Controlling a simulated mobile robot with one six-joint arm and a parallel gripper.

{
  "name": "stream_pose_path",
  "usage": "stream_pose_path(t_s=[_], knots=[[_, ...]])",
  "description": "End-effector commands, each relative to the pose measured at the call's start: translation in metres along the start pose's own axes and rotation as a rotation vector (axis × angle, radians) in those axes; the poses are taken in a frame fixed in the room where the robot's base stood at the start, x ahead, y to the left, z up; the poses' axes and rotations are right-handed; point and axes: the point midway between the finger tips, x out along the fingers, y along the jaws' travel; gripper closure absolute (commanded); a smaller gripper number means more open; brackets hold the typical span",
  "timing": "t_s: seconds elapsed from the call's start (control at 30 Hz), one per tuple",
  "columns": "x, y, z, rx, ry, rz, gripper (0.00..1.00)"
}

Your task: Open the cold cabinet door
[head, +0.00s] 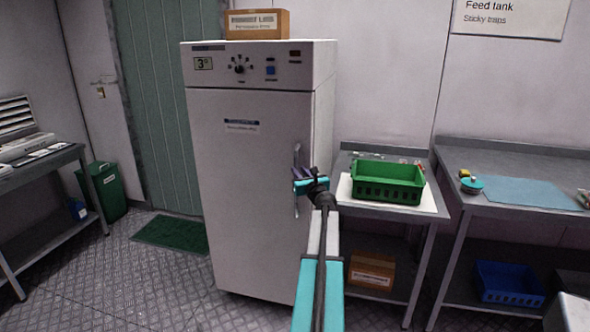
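The cold cabinet (220,190) is a tall white unit left of the middle in the head view. Its door looks shut, with a vertical metal handle (297,160) near the door's right edge. A control panel with a dial and a "3°" display runs along its top. My arm reaches up from the bottom middle, and my gripper (300,178) is at the handle, covering its middle part. The fingers are too small and dark to tell whether they are open or shut, or whether they touch the handle.
A steel table with a green crate (388,170) stands right of the cabinet. Another table (480,158) stands farther right. A cardboard box (284,26) sits on top of the cabinet. A green bin (108,190) and green mat (172,232) lie left. Floor before the cabinet is clear.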

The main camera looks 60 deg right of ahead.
Motion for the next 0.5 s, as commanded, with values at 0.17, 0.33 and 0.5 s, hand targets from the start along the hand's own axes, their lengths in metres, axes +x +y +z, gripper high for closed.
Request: stream_pose_path(t_s=[0.17,0.33,0.5], knots=[[0.019,0.000,0.000,0.000,0.000,0.002,0.78],[0.031,0.000,0.000,0.000,0.000,0.002,0.78],[0.038,0.000,0.000,0.000,0.000,0.000,0.78]])
